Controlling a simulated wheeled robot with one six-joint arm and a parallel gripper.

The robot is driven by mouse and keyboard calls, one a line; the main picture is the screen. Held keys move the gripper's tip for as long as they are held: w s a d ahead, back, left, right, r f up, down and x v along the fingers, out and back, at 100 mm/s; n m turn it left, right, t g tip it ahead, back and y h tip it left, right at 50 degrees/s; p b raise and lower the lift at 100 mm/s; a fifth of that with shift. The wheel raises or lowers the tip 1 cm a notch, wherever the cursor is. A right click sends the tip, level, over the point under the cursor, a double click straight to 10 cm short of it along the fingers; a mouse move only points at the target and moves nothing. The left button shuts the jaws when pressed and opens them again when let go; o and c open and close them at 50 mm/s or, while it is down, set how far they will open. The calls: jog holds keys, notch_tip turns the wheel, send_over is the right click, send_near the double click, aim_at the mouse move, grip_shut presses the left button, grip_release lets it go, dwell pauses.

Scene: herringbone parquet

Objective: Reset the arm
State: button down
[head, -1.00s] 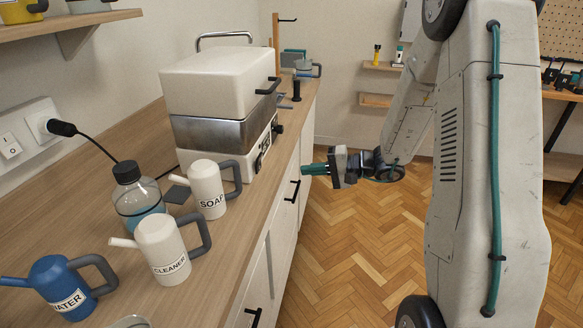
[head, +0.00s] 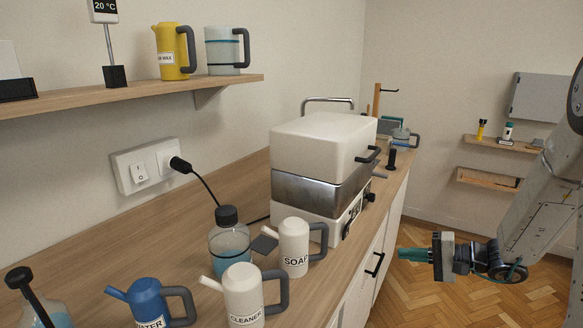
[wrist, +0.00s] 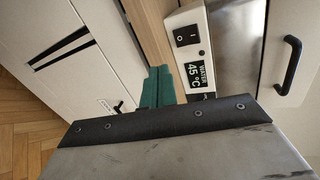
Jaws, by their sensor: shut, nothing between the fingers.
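My gripper (head: 413,255) is at the right in the head view, held out beside the counter front at about the height of the counter edge. Its green fingers point left toward the cabinet doors and are together, with nothing between them. In the wrist view the green fingertips (wrist: 158,88) show in the middle, closed, in front of the counter edge and the machine's front panel. My arm reaches in from the right edge of the head view.
On the counter (head: 165,245) stand a boxy white-and-steel machine (head: 318,190), a soap can (head: 293,245), a cleaner can (head: 243,295), a water can (head: 150,303) and a bottle (head: 229,245). A wall shelf (head: 130,97) holds jugs. The parquet floor (head: 400,305) at lower right is clear.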

jog(key=s+a+r+n+g+h, duration=0.1)
jog(key=s+a+r+g, duration=0.15)
jog(key=s, duration=0.35)
jog(key=s+a+r+n+g+h, duration=0.1)
jog(key=s+a+r+g+h, duration=0.1)
jog(key=s+g, duration=0.3)
jog(key=s+a+r+n+g+h, duration=0.1)
jog(key=s+a+r+g, duration=0.15)
jog(key=s, duration=0.45)
jog(key=s+r+n+t+h, duration=0.3)
jog(key=s+r+n+h, duration=0.2)
jog(key=s+r+h, duration=0.3)
jog(key=s+r, duration=0.1)
jog(key=s, duration=0.3)
jog(key=shift+a+r+h, duration=0.15)
jog(key=shift+r+h, duration=0.05)
jog(key=shift+h, duration=0.1)
jog(key=c, duration=2.1)
grip_release()
jog(key=shift+s, duration=0.1)
jog(key=shift+c, duration=0.2)
